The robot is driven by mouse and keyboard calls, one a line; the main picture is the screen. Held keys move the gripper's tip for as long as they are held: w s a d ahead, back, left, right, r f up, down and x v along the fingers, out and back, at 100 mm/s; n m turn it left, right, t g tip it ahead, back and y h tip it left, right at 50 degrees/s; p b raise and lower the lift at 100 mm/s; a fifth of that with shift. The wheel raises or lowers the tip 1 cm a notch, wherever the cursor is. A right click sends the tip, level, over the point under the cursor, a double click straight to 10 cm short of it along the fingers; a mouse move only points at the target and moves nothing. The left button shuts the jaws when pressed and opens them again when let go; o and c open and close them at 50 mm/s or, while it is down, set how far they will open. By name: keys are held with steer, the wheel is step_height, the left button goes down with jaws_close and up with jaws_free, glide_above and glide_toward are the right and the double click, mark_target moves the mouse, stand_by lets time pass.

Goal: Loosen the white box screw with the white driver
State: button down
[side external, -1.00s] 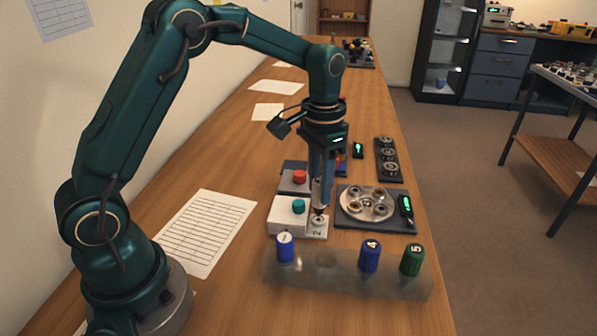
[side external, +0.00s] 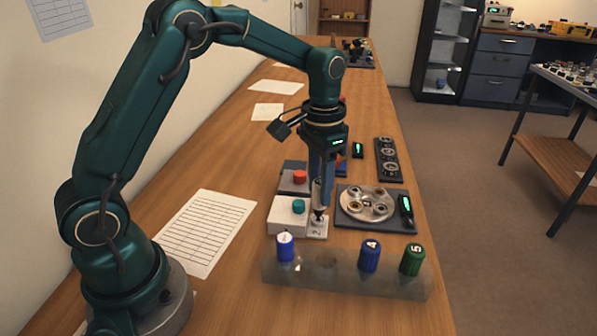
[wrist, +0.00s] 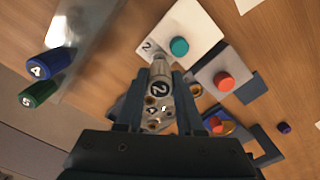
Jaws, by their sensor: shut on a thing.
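The white box (side external: 284,222) has a teal knob on top and a low plate marked 2 at its right side. The white driver (side external: 318,194) stands upright over that plate, its dark tip at the screw spot. My gripper (side external: 321,180) is shut on the driver. The screw (side external: 318,221) is mostly hidden under the tip, and I cannot tell how far the tip is seated. The white box also shows in the wrist view (wrist: 196,24).
A clear rack (side external: 345,284) in front holds blue and green drivers. A dark base (side external: 345,222) with a round metal plate stands close on the right. A grey box (side external: 290,184) with a red knob is behind. Paper (side external: 207,232) lies left on open table.

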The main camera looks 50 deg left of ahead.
steer(key=shift+f, duration=0.5)
stand_by(0.4)
steer(key=n, duration=0.3)
steer(key=shift+n, duration=0.3)
steer(key=shift+n, duration=1.8)
